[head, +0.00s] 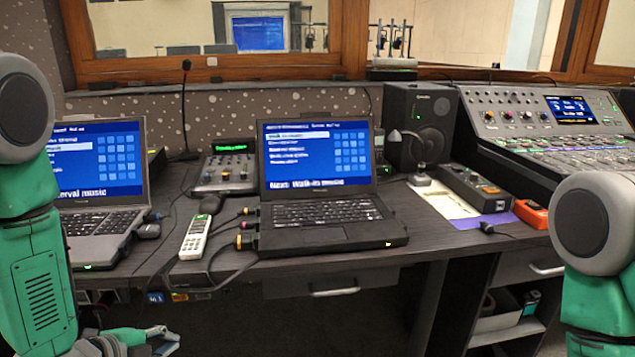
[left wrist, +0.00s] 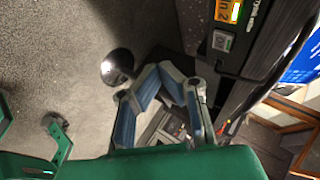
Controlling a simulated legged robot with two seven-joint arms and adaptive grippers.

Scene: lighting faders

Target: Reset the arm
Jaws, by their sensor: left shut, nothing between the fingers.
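My left gripper (head: 168,340) shows at the bottom left of the head view, low in front of the desk and below its front edge. In the left wrist view its two blue-grey fingers (left wrist: 162,72) come together at the tips, with nothing between them. The green left arm runs down the left edge of the head view. My right arm shows only as a green link with a grey joint at the right edge; its gripper is out of view.
The dark desk (head: 405,262) carries two laptops, the middle one (head: 325,212) near the front edge. A white remote (head: 195,237), a small fader box (head: 226,172), a speaker (head: 421,125) and a large mixing console (head: 548,130) stand there. A drawer handle (head: 334,292) sits below the top.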

